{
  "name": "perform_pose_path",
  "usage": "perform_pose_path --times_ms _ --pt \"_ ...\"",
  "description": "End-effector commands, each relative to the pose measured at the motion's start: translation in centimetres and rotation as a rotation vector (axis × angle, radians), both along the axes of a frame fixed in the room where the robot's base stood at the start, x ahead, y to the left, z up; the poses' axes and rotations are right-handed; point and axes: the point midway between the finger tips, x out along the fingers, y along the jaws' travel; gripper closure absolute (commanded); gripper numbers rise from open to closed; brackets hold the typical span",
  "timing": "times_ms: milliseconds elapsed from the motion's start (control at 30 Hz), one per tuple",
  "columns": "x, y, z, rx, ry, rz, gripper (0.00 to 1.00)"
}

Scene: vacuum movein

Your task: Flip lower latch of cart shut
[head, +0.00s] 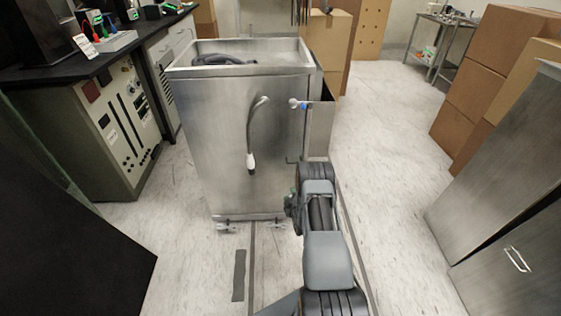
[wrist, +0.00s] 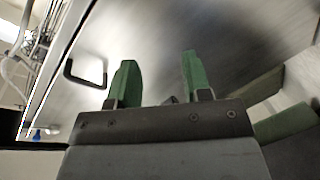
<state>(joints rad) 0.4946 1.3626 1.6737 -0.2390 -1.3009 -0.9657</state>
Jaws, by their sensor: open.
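The cart (head: 215,130) is a tall stainless steel box with an open tray top. A blue and white latch (head: 300,104) sits high on its right edge; it also shows at the lower left of the wrist view (wrist: 40,132). A black U-shaped handle (wrist: 86,73) is left of the fingers. I cannot clearly make out the lower latch; a small dark part (wrist: 168,100) shows low between the fingers, perhaps it. My gripper (wrist: 158,62) has its green fingers apart and nothing visibly held. In the head view my arm mostly hides it, near the cart's lower right (head: 291,205).
A grey hose with a white tip (head: 251,150) hangs on the cart front. A green-grey equipment cabinet (head: 120,125) stands left under a black bench. Cardboard boxes (head: 480,95) and metal cabinets (head: 500,235) stand right. The floor (head: 385,130) right of the cart is clear.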

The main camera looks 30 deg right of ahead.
Motion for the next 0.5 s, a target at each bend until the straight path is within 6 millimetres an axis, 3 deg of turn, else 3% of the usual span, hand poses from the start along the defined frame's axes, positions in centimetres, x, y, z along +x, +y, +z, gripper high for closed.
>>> perform_pose_path --times_ms 33,500 --pt "0.5 0.2 1.6 0.009 0.008 0.003 0.55" --pt "3.4 1.6 10.8 0.123 0.111 -0.002 0.55"
